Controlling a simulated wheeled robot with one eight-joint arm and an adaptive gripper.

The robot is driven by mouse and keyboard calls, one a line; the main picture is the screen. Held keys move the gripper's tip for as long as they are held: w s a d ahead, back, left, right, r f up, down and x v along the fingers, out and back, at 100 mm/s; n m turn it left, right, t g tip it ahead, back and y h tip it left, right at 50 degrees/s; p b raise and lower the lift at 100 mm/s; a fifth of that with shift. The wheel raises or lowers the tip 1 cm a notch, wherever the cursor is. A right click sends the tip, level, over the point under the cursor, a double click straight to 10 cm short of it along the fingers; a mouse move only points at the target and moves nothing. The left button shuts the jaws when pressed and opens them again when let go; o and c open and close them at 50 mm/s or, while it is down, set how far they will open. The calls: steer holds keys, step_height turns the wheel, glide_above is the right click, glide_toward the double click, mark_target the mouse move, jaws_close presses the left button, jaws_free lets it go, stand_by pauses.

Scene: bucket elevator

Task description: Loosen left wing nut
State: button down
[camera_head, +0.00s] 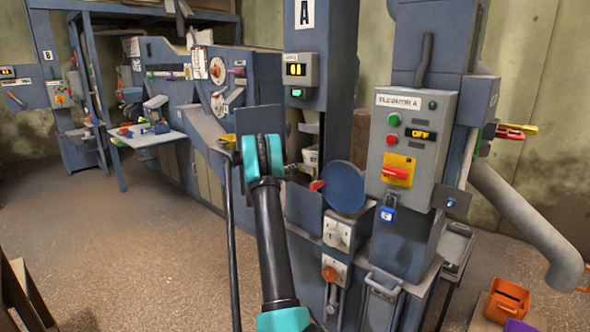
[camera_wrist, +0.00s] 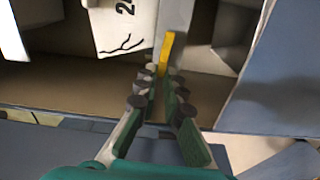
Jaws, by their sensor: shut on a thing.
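In the wrist view a narrow yellow piece (camera_wrist: 167,50), which looks like a wing of the wing nut, stands at the tips of my gripper (camera_wrist: 163,76). The two green fingers with dark round pads are close together and shut on it. The rest of the nut and its stud cannot be made out. In the head view my arm hides the gripper, and the nut cannot be made out for certain.
A white part marked with a dark "2" (camera_wrist: 112,25) lies beyond the fingers. Grey-blue panels flank them, one at the right (camera_wrist: 275,90). The ELEVATOR A control box (camera_head: 410,150) stands right of my arm. Open floor (camera_head: 110,245) lies at the left.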

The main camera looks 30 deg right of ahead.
stand_by(0.3)
steer(key=c, duration=1.6)
jaws_free()
steer(key=shift+c, duration=0.2)
steer(key=shift+a, duration=0.1)
steer(key=v, duration=1.2)
